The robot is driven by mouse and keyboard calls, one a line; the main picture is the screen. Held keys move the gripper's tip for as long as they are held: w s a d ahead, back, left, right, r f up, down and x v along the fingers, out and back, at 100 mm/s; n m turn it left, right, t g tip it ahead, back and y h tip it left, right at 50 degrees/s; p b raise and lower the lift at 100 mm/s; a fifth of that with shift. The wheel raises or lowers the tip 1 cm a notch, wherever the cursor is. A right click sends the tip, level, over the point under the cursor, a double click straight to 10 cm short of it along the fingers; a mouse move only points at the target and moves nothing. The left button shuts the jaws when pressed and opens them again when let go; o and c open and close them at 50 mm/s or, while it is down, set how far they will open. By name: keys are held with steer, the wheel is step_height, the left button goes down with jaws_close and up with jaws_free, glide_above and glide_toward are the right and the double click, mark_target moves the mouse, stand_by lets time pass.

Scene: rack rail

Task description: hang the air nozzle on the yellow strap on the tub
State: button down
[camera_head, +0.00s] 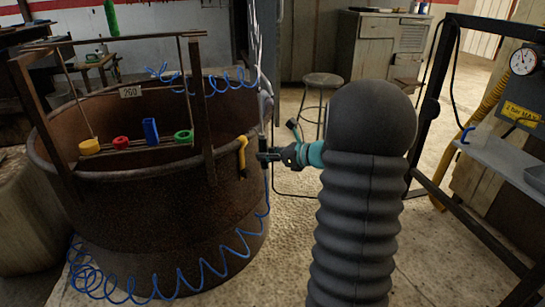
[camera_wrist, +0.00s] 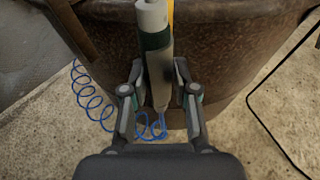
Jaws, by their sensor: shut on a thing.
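The air nozzle (camera_wrist: 156,50) has a pale end and a dark green body in the wrist view; it also shows in the head view (camera_head: 265,108), upright at the tub's right side. My gripper (camera_wrist: 159,90) is shut on it, and appears in the head view (camera_head: 268,156) just right of the yellow strap. The yellow strap (camera_head: 241,155) hangs at the rim of the rusty round tub (camera_head: 140,222). In the wrist view only a yellow sliver (camera_wrist: 171,14) shows beside the nozzle's upper end. Whether nozzle and strap touch, I cannot tell.
A blue coiled hose (camera_head: 205,275) runs from below the nozzle across the floor along the tub. A frame with coloured pieces stands over the tub. A stool (camera_head: 323,82) and cabinet (camera_head: 380,48) are behind. A dark metal frame (camera_head: 440,180) stands right.

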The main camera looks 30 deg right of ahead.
steer(key=shift+w+a, duration=0.1)
steer(key=shift+w, duration=0.1)
steer(key=shift+w+a, duration=0.15)
steer(key=shift+w, duration=0.2)
steer(key=shift+w+a, duration=0.1)
steer(key=shift+w, duration=0.1)
stand_by(0.4)
steer(key=shift+w+a, duration=0.35)
steer(key=shift+w, duration=0.5)
steer(key=shift+w+a, duration=0.35)
steer(key=shift+w, duration=0.45)
steer(key=shift+f, duration=0.25)
steer(key=shift+f+b, duration=0.85)
steer(key=shift+f, duration=0.2)
steer(key=shift+f, duration=0.2)
steer(key=shift+f+b, duration=0.4)
steer(key=shift+b, duration=0.05)
steer(key=shift+f, duration=0.15)
